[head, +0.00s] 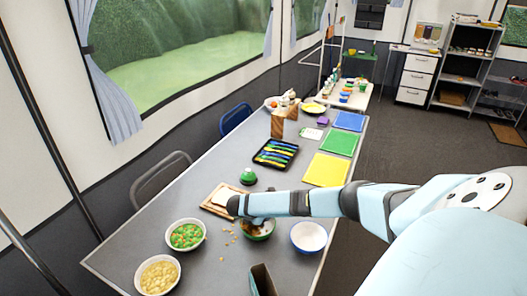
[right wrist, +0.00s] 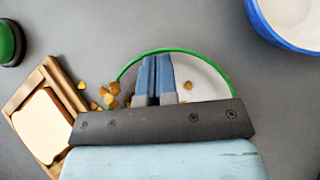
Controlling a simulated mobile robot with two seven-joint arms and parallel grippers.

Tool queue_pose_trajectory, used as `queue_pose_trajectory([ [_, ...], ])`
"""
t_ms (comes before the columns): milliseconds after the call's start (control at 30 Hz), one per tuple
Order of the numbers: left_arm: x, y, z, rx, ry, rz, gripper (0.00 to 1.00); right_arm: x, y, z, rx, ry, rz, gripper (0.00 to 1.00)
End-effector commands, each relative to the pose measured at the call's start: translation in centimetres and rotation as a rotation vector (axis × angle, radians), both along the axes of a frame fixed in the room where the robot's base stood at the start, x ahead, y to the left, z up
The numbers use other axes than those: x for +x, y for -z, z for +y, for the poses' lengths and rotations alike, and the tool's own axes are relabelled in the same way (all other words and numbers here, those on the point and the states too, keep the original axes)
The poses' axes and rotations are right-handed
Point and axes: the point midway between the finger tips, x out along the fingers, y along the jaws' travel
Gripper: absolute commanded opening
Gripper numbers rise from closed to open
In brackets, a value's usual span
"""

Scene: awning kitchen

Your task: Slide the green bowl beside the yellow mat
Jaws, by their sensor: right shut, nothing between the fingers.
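The green bowl (head: 262,236) stands on the grey table, partly covered by my right arm in the head view. In the right wrist view its green rim (right wrist: 229,77) and pale inside show, with brown bits in and beside it. My right gripper (right wrist: 155,62) is shut and empty, its fingertips over the bowl's inside; whether they touch it I cannot tell. In the head view the right gripper (head: 258,221) is mostly hidden behind its own wrist. The yellow mat (head: 326,170) lies flat farther back, near the table's right edge.
A blue-rimmed white bowl (head: 309,238) stands just right of the green bowl. A wooden board (head: 211,208) with bread lies to its left. Two filled bowls (head: 185,235) stand at front left. A black cutlery tray (head: 276,154) and green mat (head: 338,142) are farther back.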

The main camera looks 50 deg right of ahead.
Motion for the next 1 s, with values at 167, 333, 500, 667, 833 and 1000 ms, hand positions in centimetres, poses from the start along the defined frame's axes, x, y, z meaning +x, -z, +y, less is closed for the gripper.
queue_pose_trajectory([
  [167,0.0,-0.2,0.0,-0.001,0.0,-0.002,0.8,-0.1,0.0,-0.2,-0.001,0.001,0.0,0.0],
  [333,0.0,-1.2,0.0,-0.001,0.0,-0.002,0.8,-0.8,-0.3,-3.2,-0.004,0.005,0.002,0.0],
  [500,0.1,-2.0,-0.1,-0.001,0.001,-0.003,0.8,-1.9,-0.2,-8.2,-0.004,0.006,0.002,0.0],
  [667,0.1,-2.0,-0.1,-0.001,0.001,-0.003,0.8,-2.9,0.0,-12.9,-0.003,0.006,0.001,0.0],
  [833,0.1,-1.4,-0.1,-0.001,0.001,-0.003,0.8,-4.0,0.2,-17.9,-0.003,0.005,0.001,0.0],
  [1000,0.0,0.0,-0.1,-0.001,0.001,-0.002,0.8,-5.1,0.4,-22.8,-0.003,0.006,-0.001,0.0],
])
